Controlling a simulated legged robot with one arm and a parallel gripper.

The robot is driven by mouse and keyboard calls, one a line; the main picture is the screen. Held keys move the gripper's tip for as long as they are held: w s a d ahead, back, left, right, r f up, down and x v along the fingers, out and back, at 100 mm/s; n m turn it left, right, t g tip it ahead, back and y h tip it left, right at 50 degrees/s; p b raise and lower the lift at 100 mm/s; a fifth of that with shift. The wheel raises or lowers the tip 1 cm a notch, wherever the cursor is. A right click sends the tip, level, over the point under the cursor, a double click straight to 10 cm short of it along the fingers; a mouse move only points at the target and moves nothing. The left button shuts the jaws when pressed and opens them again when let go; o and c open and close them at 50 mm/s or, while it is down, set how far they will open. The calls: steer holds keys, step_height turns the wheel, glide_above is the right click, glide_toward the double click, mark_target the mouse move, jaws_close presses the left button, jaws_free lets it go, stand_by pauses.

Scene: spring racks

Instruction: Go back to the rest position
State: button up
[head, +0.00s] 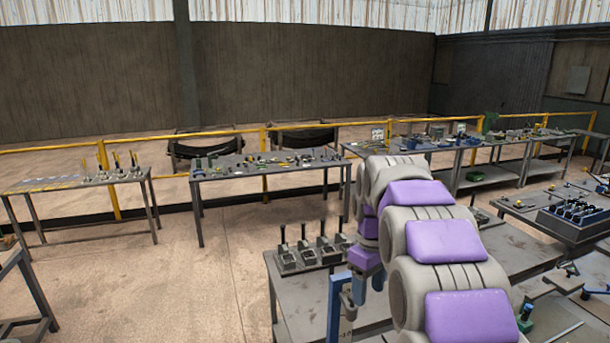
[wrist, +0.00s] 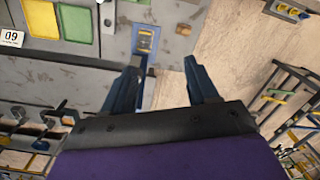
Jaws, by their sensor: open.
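My gripper (wrist: 165,72) is open, with its two dark blue fingers spread apart at the middle of the wrist view. I see nothing held between them; a grey table edge and pale floor show there. In the head view my arm reaches out at the right, and its blue-fingered end hangs down over the near grey table (head: 300,292). A row of black-handled lever units (head: 318,248) stands on that table, left of my gripper. A small blue-framed piece with a yellowish face (wrist: 146,40) lies just beyond the left finger in the wrist view.
A cluttered table (head: 266,170) and a yellow rail (head: 120,142) stand behind. Another lever block (head: 575,215) is at right. Floor at left centre is clear.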

steer(key=s+f+m+b, duration=0.2)
steer(key=s+f+b, duration=0.3)
steer(key=s, duration=0.8)
steer(key=s+f+m+b, duration=0.3)
steer(key=s+f+b, duration=0.2)
steer(key=s+f, duration=0.6)
steer(key=s+f+m+g+b, duration=0.1)
steer(key=s+f+m+b, duration=0.2)
steer(key=s, duration=1.1)
step_height(320, 180, down, 6)
steer(key=b, duration=0.3)
steer(key=shift+s+r, duration=0.2)
steer(key=shift+s, duration=0.2)
